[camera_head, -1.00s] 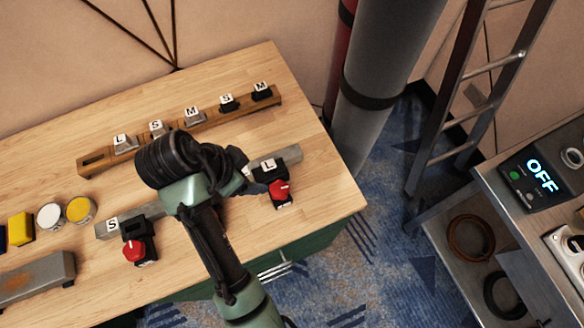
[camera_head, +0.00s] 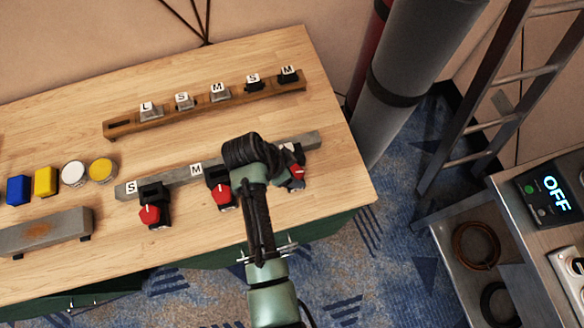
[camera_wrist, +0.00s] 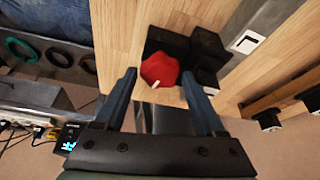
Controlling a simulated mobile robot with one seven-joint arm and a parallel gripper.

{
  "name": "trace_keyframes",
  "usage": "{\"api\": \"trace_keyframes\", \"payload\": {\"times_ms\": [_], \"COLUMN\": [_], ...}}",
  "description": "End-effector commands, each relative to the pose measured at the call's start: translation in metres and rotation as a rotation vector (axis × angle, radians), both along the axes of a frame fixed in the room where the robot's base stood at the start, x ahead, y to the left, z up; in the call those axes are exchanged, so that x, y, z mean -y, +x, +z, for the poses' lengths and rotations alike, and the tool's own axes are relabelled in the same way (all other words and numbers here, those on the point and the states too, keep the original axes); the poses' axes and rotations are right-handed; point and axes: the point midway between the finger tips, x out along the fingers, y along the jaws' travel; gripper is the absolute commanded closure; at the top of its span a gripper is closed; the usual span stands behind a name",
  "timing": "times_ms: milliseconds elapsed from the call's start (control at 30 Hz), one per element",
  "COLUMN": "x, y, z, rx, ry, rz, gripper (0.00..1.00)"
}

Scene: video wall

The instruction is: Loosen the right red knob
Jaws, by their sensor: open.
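The right red knob (camera_head: 298,168) sits on a black clamp at the right end of a grey metal bar (camera_head: 310,140), partly hidden by my arm in the head view. In the wrist view the red knob (camera_wrist: 160,70), with a white pointer mark, shows between my fingertips. My gripper (camera_wrist: 160,76) is open, with one finger on each side of the knob. I cannot tell whether either finger touches it. The middle red knob (camera_head: 222,195) and left red knob (camera_head: 149,214) sit on their own black clamps along the bar, left of my arm.
Behind the bar is a wooden rack (camera_head: 205,106) with several lettered clamps. Blue and yellow blocks (camera_head: 46,181) and round tins lie at the left. A grey pipe (camera_head: 400,90) stands beyond the table's right edge. A cart with an OFF display (camera_head: 552,192) stands at the right.

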Motion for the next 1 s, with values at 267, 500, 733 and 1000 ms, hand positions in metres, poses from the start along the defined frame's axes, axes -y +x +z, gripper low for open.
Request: {"api": "trace_keyframes", "payload": {"times_ms": [267,500,733,1000], "x": [0.0016,0.0015,0.0014,0.0016], "y": [0.0009,0.0009,0.0008,0.0006], "z": [-0.0039,-0.0036,-0.0034,-0.0024], "rx": [0.0,0.0,0.0,0.0], "ry": [0.0,0.0,0.0,0.0], "rz": [0.0,0.0,0.0,0.033], "gripper": [0.28,0.57,0.96,0.96]}}
